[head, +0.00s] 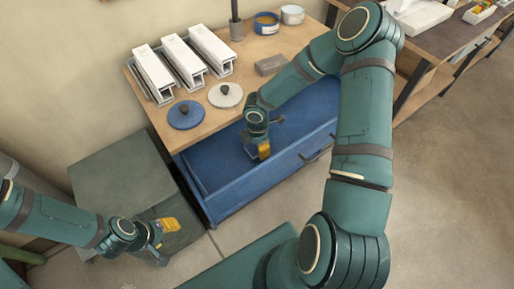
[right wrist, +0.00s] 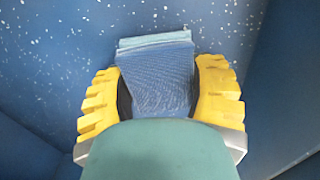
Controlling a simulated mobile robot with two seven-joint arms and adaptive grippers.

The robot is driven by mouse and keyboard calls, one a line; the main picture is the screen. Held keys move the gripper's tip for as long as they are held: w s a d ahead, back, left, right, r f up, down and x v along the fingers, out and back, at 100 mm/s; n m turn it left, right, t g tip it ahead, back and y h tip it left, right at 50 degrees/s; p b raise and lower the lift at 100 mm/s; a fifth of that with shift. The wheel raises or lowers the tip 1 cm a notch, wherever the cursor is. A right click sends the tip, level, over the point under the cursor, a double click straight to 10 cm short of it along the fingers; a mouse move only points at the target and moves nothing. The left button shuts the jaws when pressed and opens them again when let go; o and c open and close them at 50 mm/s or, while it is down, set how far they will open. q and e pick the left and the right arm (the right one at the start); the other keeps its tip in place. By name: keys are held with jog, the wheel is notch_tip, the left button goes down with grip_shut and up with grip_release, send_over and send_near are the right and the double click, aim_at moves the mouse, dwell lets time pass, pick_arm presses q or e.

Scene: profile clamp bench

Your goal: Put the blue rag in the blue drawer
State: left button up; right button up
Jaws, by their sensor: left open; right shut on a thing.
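The blue drawer (head: 262,182) is pulled open under the wooden bench. My right gripper (head: 262,151) reaches down into the open drawer. In the right wrist view my right gripper (right wrist: 162,92) is shut on the folded blue rag (right wrist: 158,72), which lies between the yellow fingers with its lighter edge beyond them. The speckled blue drawer inside (right wrist: 60,55) fills the background; I cannot tell whether the rag touches its floor. The rag is not clearly visible in the head view. My left gripper (head: 163,240) is open and empty, low at the left by a grey-green cabinet.
The bench top (head: 262,88) holds white profile clamps (head: 188,62), a blue lid (head: 185,114), a pale lid (head: 225,94), a grey block (head: 271,65) and two round tins at the back. The grey-green cabinet (head: 125,185) stands left of the drawer. Floor at the right is clear.

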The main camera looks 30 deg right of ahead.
jog(key=shift+s+f, duration=0.15)
jog(key=shift+f, duration=0.4)
jog(key=shift+f+b, duration=0.2)
jog(key=shift+b, duration=0.15)
jog(key=o, duration=1.3)
jog(key=shift+c, duration=0.2)
jog(key=shift+r, duration=0.1)
jog(key=shift+r+p, duration=0.2)
jog(key=shift+p, duration=0.1)
notch_tip(320, 180, up, 7)
jog(key=shift+r+p, duration=0.15)
jog(key=shift+p, duration=1)
